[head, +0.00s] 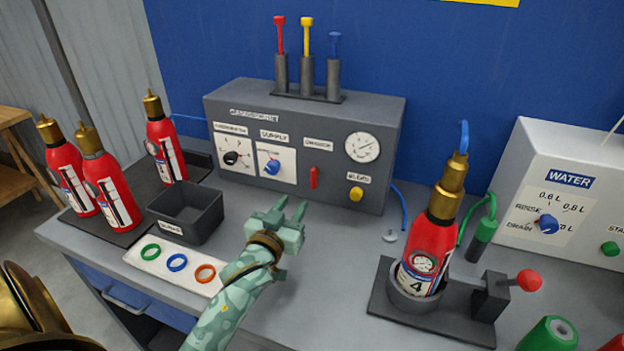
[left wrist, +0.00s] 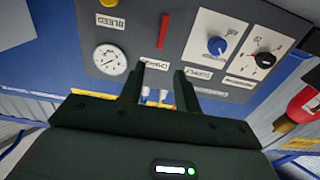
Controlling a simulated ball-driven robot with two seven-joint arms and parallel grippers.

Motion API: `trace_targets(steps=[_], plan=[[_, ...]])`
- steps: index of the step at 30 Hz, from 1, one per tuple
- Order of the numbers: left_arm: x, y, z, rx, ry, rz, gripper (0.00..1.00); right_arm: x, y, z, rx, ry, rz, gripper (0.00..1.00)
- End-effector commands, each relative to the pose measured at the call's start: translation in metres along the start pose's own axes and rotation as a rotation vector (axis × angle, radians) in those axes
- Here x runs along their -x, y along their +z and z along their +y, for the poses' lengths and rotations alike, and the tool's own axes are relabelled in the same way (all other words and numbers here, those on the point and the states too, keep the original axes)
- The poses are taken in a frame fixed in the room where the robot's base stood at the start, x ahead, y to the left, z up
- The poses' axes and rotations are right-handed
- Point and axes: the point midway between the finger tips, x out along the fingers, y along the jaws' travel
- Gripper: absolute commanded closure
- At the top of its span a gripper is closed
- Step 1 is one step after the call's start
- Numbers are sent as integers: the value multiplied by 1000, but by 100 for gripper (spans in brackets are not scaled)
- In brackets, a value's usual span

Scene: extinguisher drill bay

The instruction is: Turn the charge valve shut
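The charge valve is a red lever (head: 314,177) on the sloped grey panel (head: 230,107), below the "CHARGE" label. It stands about upright, along the panel's slope. It also shows in the left wrist view as a red lever (left wrist: 163,31), seen upside down. My left gripper (head: 292,205) is open and empty, in front of the panel and below and left of the lever, apart from it. In the left wrist view the two dark fingers (left wrist: 158,88) are spread, with the lever beyond the gap. My right gripper is not in view.
Beside the lever are a blue supply knob (head: 272,167), a black knob (head: 231,157), a gauge (head: 362,146) and a yellow bleed button (head: 356,194). A grey bin (head: 186,212) stands left. Extinguisher 4 (head: 432,236) stands right in a holder.

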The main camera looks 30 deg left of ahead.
Motion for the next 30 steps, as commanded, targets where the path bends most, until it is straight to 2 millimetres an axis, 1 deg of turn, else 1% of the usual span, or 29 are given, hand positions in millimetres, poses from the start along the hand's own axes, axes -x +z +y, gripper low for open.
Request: trace_targets(steps=[1, 6, 9, 12, 15, 18, 27, 29, 30], plan=[[-15, 2, 0, -2, -1, 2, 67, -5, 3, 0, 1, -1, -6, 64], [-59, 3, 0, -2, 0, 0, 67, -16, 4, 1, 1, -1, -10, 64], [-81, 3, 0, -3, -1, -1, 67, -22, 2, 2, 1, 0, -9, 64], [-99, 3, 0, -3, -1, -2, 67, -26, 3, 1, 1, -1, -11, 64], [-110, 3, 0, -2, 0, -2, 67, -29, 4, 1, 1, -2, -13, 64], [-117, 2, 0, -2, -1, -2, 67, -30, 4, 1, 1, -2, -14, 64], [-119, 1, 0, -1, 0, -2, 67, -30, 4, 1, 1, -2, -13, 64], [-118, 1, 0, -1, 0, -2, 84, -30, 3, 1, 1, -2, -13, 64], [-118, 1, 0, -1, 0, -2, 95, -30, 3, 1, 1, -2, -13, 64]])
